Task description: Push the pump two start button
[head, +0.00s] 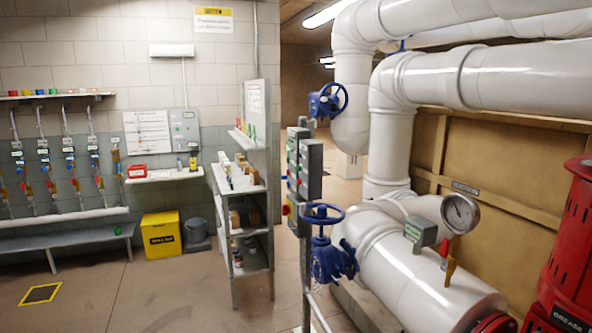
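A post in the middle of the head view carries several grey control boxes (311,170). I see them edge-on, with small coloured parts on their left faces. Green labels and a yellow and red part low on the stack show, but I cannot read any label or tell which button is for pump two. A grey wall panel (185,130) with small green marks hangs on the back wall; its markings are too small to read. My gripper is not in view.
A blue valve wheel (323,214) stands close by the post, with another blue valve (327,102) above. White pipes (415,270) and a red machine (575,245) fill the right. A shelf rack (245,235) and yellow bin (161,234) stand left. Floor at front left (130,300) is clear.

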